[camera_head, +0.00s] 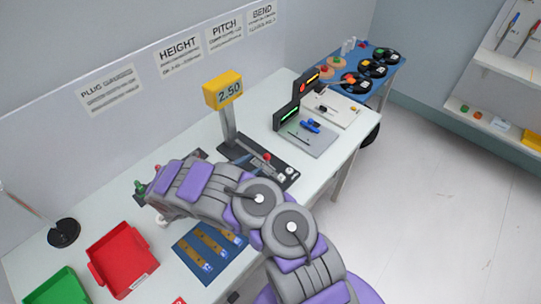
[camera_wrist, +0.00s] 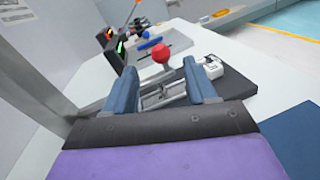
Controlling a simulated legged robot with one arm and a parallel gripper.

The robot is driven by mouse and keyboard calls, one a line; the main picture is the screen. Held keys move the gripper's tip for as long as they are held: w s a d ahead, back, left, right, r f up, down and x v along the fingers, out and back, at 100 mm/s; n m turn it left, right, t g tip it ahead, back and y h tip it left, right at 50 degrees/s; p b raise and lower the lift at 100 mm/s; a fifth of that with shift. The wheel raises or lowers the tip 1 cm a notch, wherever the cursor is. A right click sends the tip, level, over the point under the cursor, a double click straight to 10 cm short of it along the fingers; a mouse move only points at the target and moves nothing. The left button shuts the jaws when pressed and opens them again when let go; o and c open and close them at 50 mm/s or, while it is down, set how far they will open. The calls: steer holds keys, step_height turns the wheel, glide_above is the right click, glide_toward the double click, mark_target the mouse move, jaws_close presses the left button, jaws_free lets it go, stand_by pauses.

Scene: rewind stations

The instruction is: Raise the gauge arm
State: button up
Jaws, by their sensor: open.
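The gauge stands on the white bench with a yellow display (camera_head: 223,90) reading 2.50 on a grey post. Its arm ends in a red ball knob (camera_head: 267,156) low over the dark base (camera_head: 285,172). In the wrist view the red knob (camera_wrist: 162,54) shows between and ahead of my two blue-grey fingers, with metal rods below it. My gripper (camera_wrist: 160,72) is open and empty, facing the knob; no contact shows. In the head view my purple and grey arm hides most of the gripper.
A red bin (camera_head: 122,262), a green bin (camera_head: 62,288) and a blue board (camera_head: 208,255) lie at the front left. A grey tray (camera_head: 306,138) with a blue part lies beyond the gauge. The grey post (camera_wrist: 42,85) stands close on the left in the wrist view.

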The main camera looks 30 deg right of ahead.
steer(key=d, duration=0.3)
steer(key=w+d+b, duration=0.1)
steer(key=d, duration=0.5)
steer(key=shift+w, duration=0.15)
steer(key=shift+a, duration=0.15)
steer(key=shift+c, duration=0.8)
jaws_close()
